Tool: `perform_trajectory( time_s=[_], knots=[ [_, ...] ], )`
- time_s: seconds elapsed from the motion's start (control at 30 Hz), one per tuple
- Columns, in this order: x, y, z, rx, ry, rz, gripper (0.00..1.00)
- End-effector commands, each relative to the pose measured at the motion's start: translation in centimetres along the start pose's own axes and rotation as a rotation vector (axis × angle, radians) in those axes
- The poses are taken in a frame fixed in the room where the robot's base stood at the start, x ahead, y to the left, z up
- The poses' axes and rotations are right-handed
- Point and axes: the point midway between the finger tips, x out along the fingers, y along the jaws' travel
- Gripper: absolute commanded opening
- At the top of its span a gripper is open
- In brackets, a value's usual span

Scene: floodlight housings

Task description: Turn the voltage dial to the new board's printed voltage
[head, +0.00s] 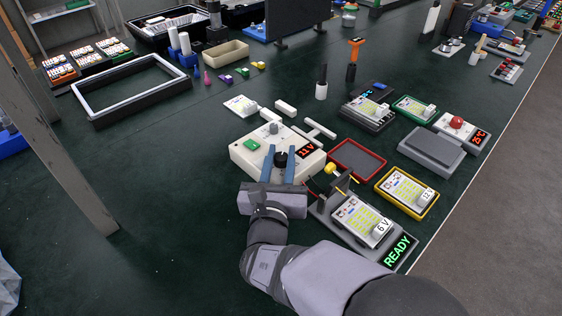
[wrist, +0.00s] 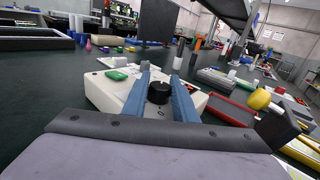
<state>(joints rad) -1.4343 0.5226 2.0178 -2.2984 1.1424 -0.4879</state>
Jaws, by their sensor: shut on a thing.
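A white voltage supply box (head: 245,160) stands mid-table, with a black dial (head: 281,159) on top. A small red display (head: 307,148) on it seems to read 11 V, though the digits are small. My gripper (head: 279,152) has its two blue fingers down on either side of the dial and is shut on it; the wrist view shows the dial (wrist: 158,93) between the fingers. A board labelled 6 V (head: 364,218) sits in a dark fixture with a green READY display (head: 398,251). A board labelled 12 V (head: 408,190) lies in a yellow tray. Which board is new cannot be told.
An empty red-rimmed tray (head: 357,160) lies right of the box. A yellow-tipped clamp (head: 333,171) rises beside the fixture. A grey platform (head: 432,151) and a red button unit (head: 456,122) stand farther right. The table left of the box is clear.

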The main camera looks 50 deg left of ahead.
Motion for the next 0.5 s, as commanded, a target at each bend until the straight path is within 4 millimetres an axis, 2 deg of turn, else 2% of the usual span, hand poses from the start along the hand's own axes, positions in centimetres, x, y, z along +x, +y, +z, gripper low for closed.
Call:
perform_trajectory(
  time_s=[0.03, 0.2, 0.5],
  knots=[
    [-0.02, -0.2, -0.46, -0.002, -0.001, 0.024, 0.03],
    [-0.01, -0.19, -0.33, -0.001, -0.006, 0.097, 0.03],
    [-0.02, -0.08, -0.16, -0.002, -0.006, 0.144, 0.03]
  ],
)
